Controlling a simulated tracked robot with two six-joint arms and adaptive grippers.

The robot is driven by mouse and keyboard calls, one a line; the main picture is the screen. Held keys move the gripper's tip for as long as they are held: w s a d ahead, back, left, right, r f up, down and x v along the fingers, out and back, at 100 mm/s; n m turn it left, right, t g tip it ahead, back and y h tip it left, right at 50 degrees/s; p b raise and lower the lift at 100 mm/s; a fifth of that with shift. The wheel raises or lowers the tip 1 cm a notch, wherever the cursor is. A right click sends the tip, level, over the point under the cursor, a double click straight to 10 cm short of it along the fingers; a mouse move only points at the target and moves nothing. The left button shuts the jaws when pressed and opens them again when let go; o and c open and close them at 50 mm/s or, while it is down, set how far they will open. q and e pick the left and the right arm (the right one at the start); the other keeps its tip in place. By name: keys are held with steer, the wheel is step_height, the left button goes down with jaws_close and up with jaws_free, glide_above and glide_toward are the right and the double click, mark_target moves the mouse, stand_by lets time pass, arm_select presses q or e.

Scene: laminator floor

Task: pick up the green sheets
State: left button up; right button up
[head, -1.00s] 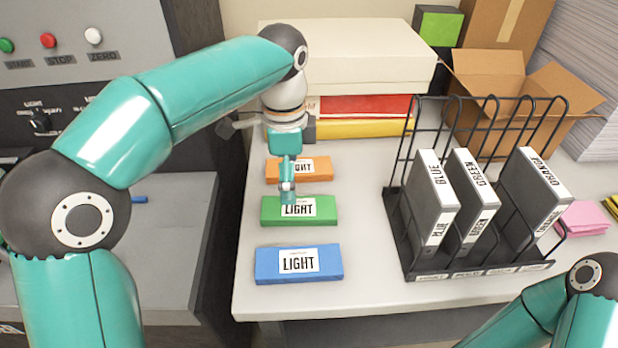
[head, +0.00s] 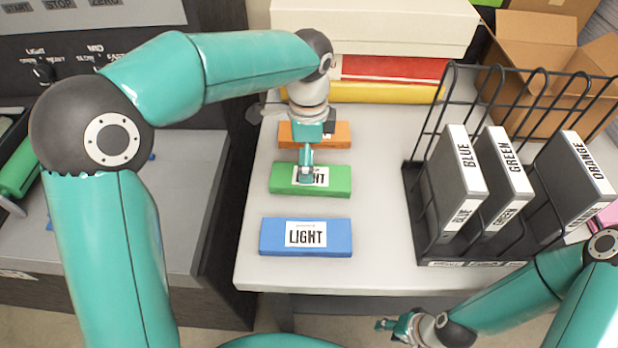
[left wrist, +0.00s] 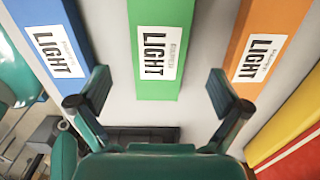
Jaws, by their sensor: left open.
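The green pack (head: 335,183) with a white LIGHT label lies on the grey table between the blue and orange packs. My left gripper (head: 306,178) is above it in the head view and covers part of its label. In the left wrist view the green pack (left wrist: 160,17) lies between the spread fingers of my left gripper (left wrist: 157,77), which is open and empty. I cannot tell its exact height above the pack. My right gripper (head: 392,325) is low in front of the table, away from the packs; its jaw state is unclear.
A blue pack (head: 265,237) lies nearer and an orange pack (head: 341,133) farther back. A black wire rack (head: 412,215) with grey binders stands to the right. A white box (head: 375,25) on red and yellow boxes stands behind. The table's front strip is clear.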

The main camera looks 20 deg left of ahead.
arm_select(q)
steer(key=shift+d+f+p, duration=0.15)
steer(key=shift+f, duration=1.3)
steer(key=shift+d+f+p, duration=0.1)
steer(key=shift+f+p, duration=0.05)
steer(key=shift+f, duration=1.25)
steer(key=shift+c, duration=0.3)
steer(key=c, duration=1.3)
